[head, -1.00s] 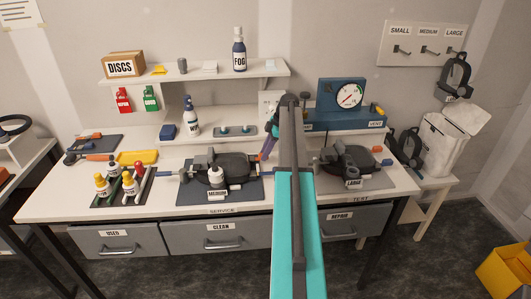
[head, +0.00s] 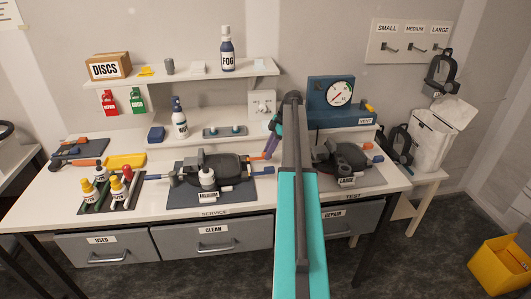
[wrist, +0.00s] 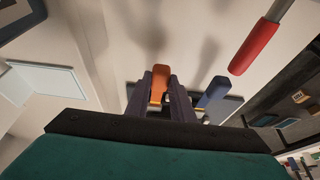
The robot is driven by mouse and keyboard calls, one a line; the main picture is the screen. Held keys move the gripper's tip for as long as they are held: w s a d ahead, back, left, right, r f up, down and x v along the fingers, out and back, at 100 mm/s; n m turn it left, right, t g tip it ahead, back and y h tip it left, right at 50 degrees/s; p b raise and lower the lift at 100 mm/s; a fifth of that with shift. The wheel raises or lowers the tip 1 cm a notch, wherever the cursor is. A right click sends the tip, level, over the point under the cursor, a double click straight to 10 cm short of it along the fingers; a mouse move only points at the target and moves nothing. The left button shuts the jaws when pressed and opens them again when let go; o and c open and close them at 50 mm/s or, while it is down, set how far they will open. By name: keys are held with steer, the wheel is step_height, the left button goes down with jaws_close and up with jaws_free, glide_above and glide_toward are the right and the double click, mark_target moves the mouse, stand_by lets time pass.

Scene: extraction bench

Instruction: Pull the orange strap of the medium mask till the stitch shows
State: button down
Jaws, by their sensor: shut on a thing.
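The medium mask (head: 222,165) is dark and lies on a dark mat behind its MEDIUM label (head: 207,197). My gripper (head: 274,129) is over the bench just right of this mask, partly hidden by my arm. In the wrist view, my gripper (wrist: 160,98) is shut on the orange strap (wrist: 160,80), whose end stands between the dark fingers. In the head view, a piece of the orange strap (head: 257,157) shows between the mask and the fingers. A blue strap end (wrist: 214,93) is beside the fingers. I cannot make out a stitch.
The LARGE mask (head: 343,158) lies to the right, beyond my arm. The gauge box (head: 331,97) stands behind it. A bottle stand (head: 108,192) is at the left.

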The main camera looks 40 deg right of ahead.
steer(key=c, duration=1.5)
jaws_free()
steer(key=shift+a, duration=0.1)
steer(key=shift+w, duration=0.1)
steer(key=shift+b+v, duration=2.05)
steer(key=shift+v, duration=4.85)
steer(key=shift+w+r, duration=0.1)
steer(key=shift+r, duration=0.05)
